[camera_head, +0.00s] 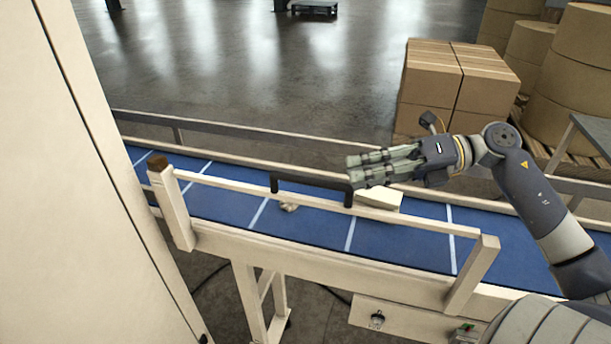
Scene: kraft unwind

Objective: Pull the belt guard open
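The belt guard is a cream frame with a long top rail (415,222), standing along the near side of the blue conveyor belt (310,222). A black bar handle (308,181) is fixed to its rail left of the middle. My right gripper (351,171) reaches in from the right over the belt, pointing left. Its two fingers are apart, with the tips beside and slightly above the right end of the handle; they do not enclose the bar. Whether the lower fingertip touches the handle is unclear. My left gripper is not in view.
A pale block (380,199) and a small whitish lump (289,207) lie on the belt. A tall cream cabinet (75,190) fills the left. Stacked cartons (432,76) and large kraft rolls (570,95) stand behind. A control box (400,320) sits below the conveyor.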

